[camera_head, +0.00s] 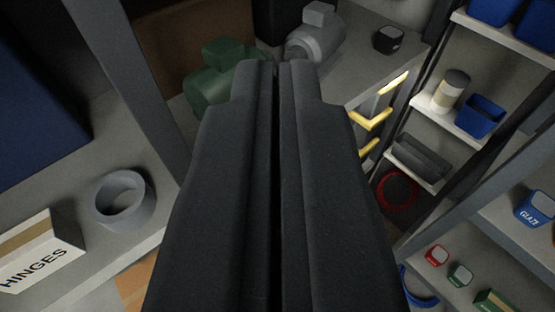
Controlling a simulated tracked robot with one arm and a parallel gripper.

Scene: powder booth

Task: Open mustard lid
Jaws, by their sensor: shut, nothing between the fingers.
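My gripper (279,68) fills the middle of the view, its two long dark fingers side by side and shut with nothing between them. The fingertips point toward a grey bench top at the back. I cannot make out a mustard lid for certain. The only mustard-yellow parts are handle-like bars (370,119) on the front of the bench unit, right of the fingertips. The fingers hide what lies directly behind them.
A green machine-like object (220,84) and a grey one (315,38) stand by the fingertips. A tape roll (124,200) and a HINGES box (38,254) sit at left. Shelves at right hold blue bins (481,116).

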